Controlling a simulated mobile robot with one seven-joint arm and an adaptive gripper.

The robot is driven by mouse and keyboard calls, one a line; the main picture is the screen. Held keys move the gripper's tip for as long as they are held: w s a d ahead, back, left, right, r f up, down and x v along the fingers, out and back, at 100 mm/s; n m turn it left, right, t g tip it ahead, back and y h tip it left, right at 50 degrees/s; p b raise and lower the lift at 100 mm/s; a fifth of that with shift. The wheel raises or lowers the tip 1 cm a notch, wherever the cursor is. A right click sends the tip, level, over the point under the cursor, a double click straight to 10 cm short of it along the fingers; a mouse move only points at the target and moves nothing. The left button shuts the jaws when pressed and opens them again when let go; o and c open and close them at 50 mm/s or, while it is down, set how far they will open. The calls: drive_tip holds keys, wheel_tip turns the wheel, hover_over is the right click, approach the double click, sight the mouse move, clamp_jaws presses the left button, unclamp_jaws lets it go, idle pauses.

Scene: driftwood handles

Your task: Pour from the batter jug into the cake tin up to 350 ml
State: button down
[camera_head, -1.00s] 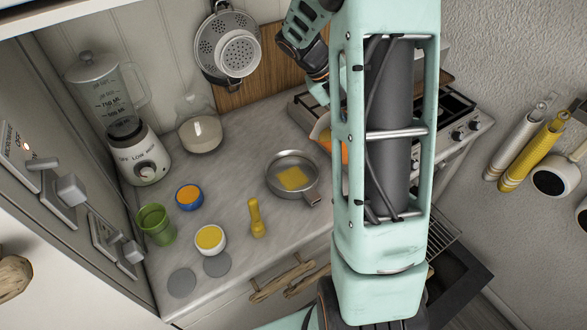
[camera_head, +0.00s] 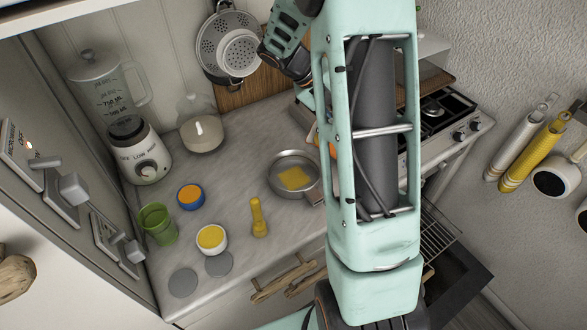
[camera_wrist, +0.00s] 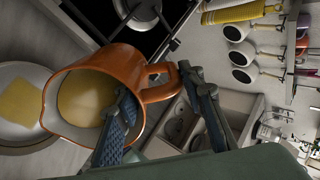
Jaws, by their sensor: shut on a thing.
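The batter jug (camera_wrist: 125,68) is orange and holds pale yellow batter (camera_wrist: 85,97). My gripper (camera_wrist: 155,82) is shut on its handle side. The jug's lip points toward the round metal cake tin (camera_wrist: 40,147), which is close by at the left of the wrist view. No stream of batter shows. In the head view the cake tin (camera_head: 279,189) stands on the counter with a flat yellow patch inside. There my arm hides my gripper and nearly all of the jug; an orange sliver (camera_head: 333,151) shows beside the arm. I cannot tell the jug's exact tilt.
On the counter (camera_head: 240,165) stand a blender (camera_head: 145,155), a glass flask (camera_head: 201,136), a green cup (camera_head: 157,224), a blue bowl (camera_head: 191,197), a white bowl (camera_head: 212,239) and a yellow pestle-like item (camera_head: 258,217). The stove (camera_head: 445,115) is right of my arm.

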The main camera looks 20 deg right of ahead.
drive_tip(key=shift+d+r, duration=0.1)
drive_tip(key=shift+d, duration=0.05)
drive_tip(key=shift+a+h, duration=0.25)
drive_tip(key=shift+h, duration=0.15)
drive_tip(key=shift+w+a+r+g+h, duration=0.1)
drive_tip(key=shift+w+a+g+h, duration=0.15)
drive_tip(key=shift+a+h, duration=0.5)
idle(1.8)
drive_tip(key=shift+w+a+r+g+h+b, duration=0.2)
drive_tip(key=shift+a+r+h+b, duration=0.25)
drive_tip(key=shift+a+h, duration=0.3)
idle(1.8)
drive_tip(key=shift+w+a+f+g+h+b, duration=0.15)
drive_tip(key=shift+a+h+b, duration=0.3)
drive_tip(key=shift+b, duration=0.75)
drive_tip(key=shift+a+f+g+h+b, duration=0.1)
drive_tip(key=shift+a+h+b, duration=0.35)
drive_tip(key=shift+b, duration=0.7)
